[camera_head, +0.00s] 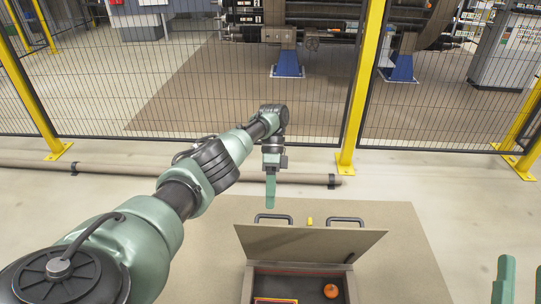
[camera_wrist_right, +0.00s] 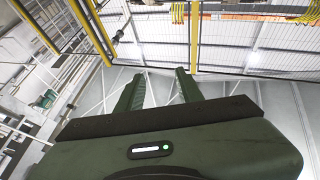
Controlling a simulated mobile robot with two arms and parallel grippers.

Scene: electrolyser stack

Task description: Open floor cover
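The floor cover (camera_head: 310,243) is a grey-brown panel standing raised and tilted at the far side of a floor opening (camera_head: 349,285). Two dark handles, a left one (camera_head: 273,218) and a right one (camera_head: 345,221), show just beyond its upper edge, with a small yellow piece (camera_head: 309,221) between them. My left gripper (camera_head: 270,204) points down just above the left handle, apparently empty. Its fingers overlap from this side, so their gap is hidden. My right gripper (camera_head: 520,282) is at the lower right; its fingers are apart and empty, also in the right wrist view (camera_wrist_right: 160,88).
An orange round object (camera_head: 331,291) and a red-and-yellow item (camera_head: 275,300) lie inside the opening. A pipe (camera_head: 220,174) runs along the floor before the mesh fence (camera_head: 240,90) with yellow posts (camera_head: 362,80). The floor right of the cover is clear.

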